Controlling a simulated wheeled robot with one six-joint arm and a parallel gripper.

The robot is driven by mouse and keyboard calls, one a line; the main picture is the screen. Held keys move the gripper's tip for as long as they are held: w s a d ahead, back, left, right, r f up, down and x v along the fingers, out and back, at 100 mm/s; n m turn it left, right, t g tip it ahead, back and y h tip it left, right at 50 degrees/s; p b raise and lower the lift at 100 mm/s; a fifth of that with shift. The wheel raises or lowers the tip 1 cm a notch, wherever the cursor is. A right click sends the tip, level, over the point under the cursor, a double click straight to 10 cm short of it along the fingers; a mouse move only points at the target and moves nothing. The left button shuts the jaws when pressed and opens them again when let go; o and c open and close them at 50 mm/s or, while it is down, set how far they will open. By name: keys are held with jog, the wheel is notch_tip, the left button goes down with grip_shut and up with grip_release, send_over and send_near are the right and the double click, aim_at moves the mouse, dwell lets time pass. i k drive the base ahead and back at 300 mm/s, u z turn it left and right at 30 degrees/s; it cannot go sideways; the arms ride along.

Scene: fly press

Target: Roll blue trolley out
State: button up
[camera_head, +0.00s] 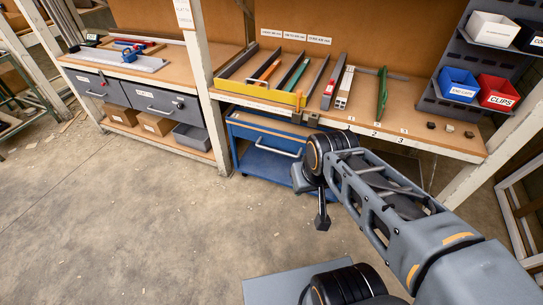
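The blue trolley (262,162) stands on the floor under the right workbench. It has a wood-coloured top, a pale bar handle on its front and a lower blue shelf. Its back is hidden under the bench, and my arm is in front of its right end. My gripper (321,222) hangs at the end of my arm, in front of and to the right of the trolley. It looks apart from the handle. Its fingers are small and dark, and I cannot tell whether they are open.
A left bench with grey drawers (163,103) stands beside the trolley. A pale post (204,85) separates them. The concrete floor (150,220) in front is clear.

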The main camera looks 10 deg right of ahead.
aim_at(277, 144)
jog(key=u, duration=0.65)
jog(key=i, duration=1.1)
jog(key=z, duration=0.3)
